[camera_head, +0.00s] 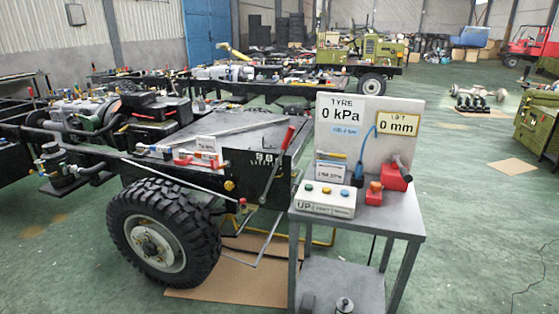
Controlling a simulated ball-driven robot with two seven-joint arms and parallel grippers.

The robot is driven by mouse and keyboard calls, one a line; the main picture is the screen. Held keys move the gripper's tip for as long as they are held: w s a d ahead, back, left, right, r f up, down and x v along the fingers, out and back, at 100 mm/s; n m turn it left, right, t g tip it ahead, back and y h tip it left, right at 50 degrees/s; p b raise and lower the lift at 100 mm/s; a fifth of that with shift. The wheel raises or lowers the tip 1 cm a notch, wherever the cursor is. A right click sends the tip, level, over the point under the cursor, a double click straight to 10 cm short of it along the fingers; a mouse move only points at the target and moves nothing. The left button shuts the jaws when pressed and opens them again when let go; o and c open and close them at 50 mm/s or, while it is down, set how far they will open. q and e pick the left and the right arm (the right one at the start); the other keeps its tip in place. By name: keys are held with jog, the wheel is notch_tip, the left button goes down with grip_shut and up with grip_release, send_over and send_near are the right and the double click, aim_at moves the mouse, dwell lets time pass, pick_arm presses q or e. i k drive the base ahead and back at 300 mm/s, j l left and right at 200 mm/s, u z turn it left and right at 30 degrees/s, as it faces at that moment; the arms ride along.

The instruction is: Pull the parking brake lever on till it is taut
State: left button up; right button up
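The parking brake lever (277,166) stands at the rear side of the vehicle chassis, left of the grey cart. It is a dark bar with a red grip (288,138) at the top, tilted up to the right. Its lower end is near a dark bracket plate (247,176) on the chassis side. A thin pale rod (190,184) runs from the left toward a small red knob (242,202) near the lever's foot. I cannot tell whether the linkage is taut. Neither of my grippers is in view.
A grey cart (385,222) stands close right of the lever, with a button box (325,199) and a display panel (405,118) reading 0 kPa and 0 mm. A large tyre (165,240) stands left of the lever. The green floor (475,250) at right is mostly clear.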

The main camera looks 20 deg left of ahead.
aim_at(290, 133)
jog(key=i+j+z, duration=0.4)
jog(key=i+j, duration=0.35)
